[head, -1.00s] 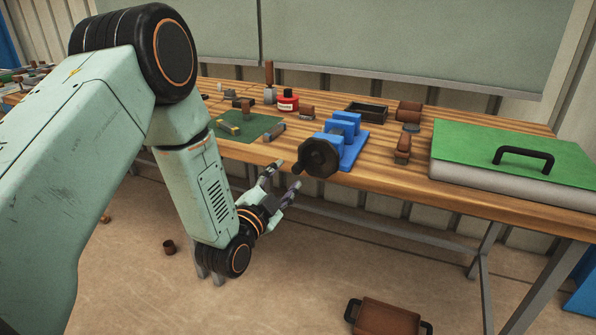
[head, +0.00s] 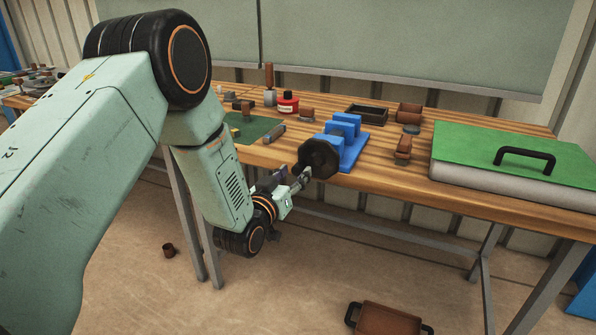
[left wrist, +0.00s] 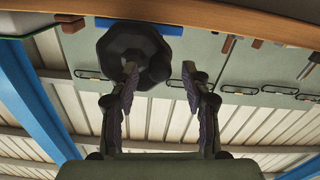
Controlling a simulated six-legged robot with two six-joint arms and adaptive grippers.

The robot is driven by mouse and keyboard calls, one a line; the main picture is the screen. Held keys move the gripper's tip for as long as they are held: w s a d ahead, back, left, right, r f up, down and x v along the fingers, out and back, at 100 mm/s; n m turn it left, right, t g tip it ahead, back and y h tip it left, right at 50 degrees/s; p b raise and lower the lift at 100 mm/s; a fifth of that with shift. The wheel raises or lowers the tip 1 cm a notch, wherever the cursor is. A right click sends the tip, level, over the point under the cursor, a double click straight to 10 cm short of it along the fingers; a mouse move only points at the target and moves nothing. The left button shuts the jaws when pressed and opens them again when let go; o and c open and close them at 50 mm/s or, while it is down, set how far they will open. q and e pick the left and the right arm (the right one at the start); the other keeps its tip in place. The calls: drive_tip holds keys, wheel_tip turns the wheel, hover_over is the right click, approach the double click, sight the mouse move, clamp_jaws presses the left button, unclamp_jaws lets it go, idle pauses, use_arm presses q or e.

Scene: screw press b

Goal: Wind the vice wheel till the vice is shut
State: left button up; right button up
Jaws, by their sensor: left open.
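The blue vice (head: 345,141) stands at the front edge of the wooden workbench. Its dark wheel (head: 319,158) faces out over the edge. In the left wrist view the wheel (left wrist: 132,52) is an eight-sided black shape with a round knob (left wrist: 158,68) on it. My left gripper (head: 296,176) is open just in front of the wheel's lower part. In the left wrist view its two fingers (left wrist: 160,76) stand apart, with the knob seen between their tips. Whether they touch the wheel, I cannot tell. My right gripper is not in view.
On the bench (head: 390,186) are a red bottle (head: 288,103), a dark tray (head: 367,113), brown blocks (head: 404,147) and a green mat (head: 262,129). A green-topped case (head: 512,165) with a black handle fills the right end. A brown box (head: 387,318) lies on the floor.

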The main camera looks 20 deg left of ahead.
sight(295, 172)
use_arm(q)
drive_tip(key=shift+w, duration=1.5)
clamp_jaws()
